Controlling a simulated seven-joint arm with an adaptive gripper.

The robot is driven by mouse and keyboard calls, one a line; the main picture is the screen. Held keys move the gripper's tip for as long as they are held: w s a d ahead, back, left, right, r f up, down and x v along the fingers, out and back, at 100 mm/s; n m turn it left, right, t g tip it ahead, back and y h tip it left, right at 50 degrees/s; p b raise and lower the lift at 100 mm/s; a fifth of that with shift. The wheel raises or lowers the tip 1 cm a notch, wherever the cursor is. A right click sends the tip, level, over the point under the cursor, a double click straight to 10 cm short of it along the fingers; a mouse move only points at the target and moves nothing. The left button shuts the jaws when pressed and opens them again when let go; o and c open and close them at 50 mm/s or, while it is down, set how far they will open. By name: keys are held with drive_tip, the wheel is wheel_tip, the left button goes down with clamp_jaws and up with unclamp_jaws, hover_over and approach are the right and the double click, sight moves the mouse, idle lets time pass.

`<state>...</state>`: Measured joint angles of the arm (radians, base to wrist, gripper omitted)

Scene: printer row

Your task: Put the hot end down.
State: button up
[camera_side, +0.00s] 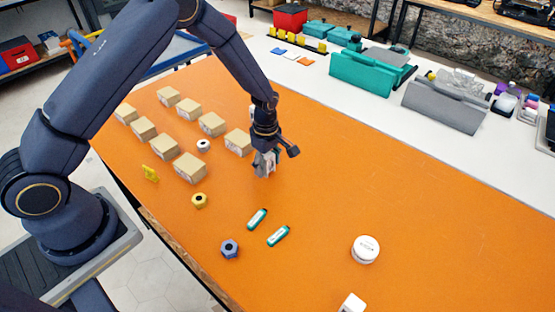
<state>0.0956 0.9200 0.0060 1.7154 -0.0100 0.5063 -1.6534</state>
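My gripper (265,168) points down over the middle of the orange table (320,200), just right of the nearest cardboard box. Its grey fingers are small in this view, and I cannot tell whether they are open or shut. I cannot make out a hot end between them or pick one out for certain on the table. The tips are close to the orange surface; whether anything touches it is not clear.
Several cardboard boxes (191,168) stand in rows left of my gripper. The orange surface right of my gripper is clear.

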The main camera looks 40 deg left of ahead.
drive_tip(key=shift+r, duration=0.1)
wheel_tip(320, 180, up, 13)
drive_tip(key=shift+f, duration=0.2)
drive_tip(key=s+a+r+m+t, duration=0.2)
drive_tip(key=s+r+m, duration=0.45)
drive_tip(key=r, duration=0.25)
drive_tip(key=s+a+r+m+t, duration=0.1)
drive_tip(key=s+r+m+t, duration=0.1)
drive_tip(key=s+r+m, duration=0.5)
drive_tip(key=s+a+r+m+t, duration=0.1)
drive_tip(key=s+r+m, duration=0.3)
drive_tip(key=s, duration=0.6)
drive_tip(key=shift+s+t, duration=0.25)
drive_tip(key=shift+t, duration=0.05)
drive_tip(key=shift+o, duration=0.4)
drive_tip(key=shift+m, duration=0.35)
